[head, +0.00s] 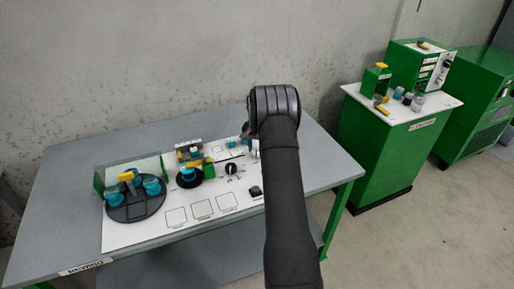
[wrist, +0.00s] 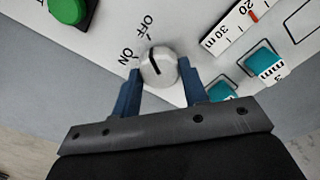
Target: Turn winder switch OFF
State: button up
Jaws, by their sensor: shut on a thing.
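In the wrist view, the winder switch (wrist: 158,67) is a round light-grey knob with a black pointer line, on a white panel marked ON and OFF. In the head view, my arm covers most of the gripper and the switch.
Green cabinets (head: 385,150) stand at right.

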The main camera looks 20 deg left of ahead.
dwell(0.4)
jog(key=o, duration=1)
notch_tip(320, 180, up, 17)
jog(key=shift+r, duration=0.2)
notch_tip(320, 180, down, 17)
jog(key=shift+f, duration=0.2)
dwell(0.3)
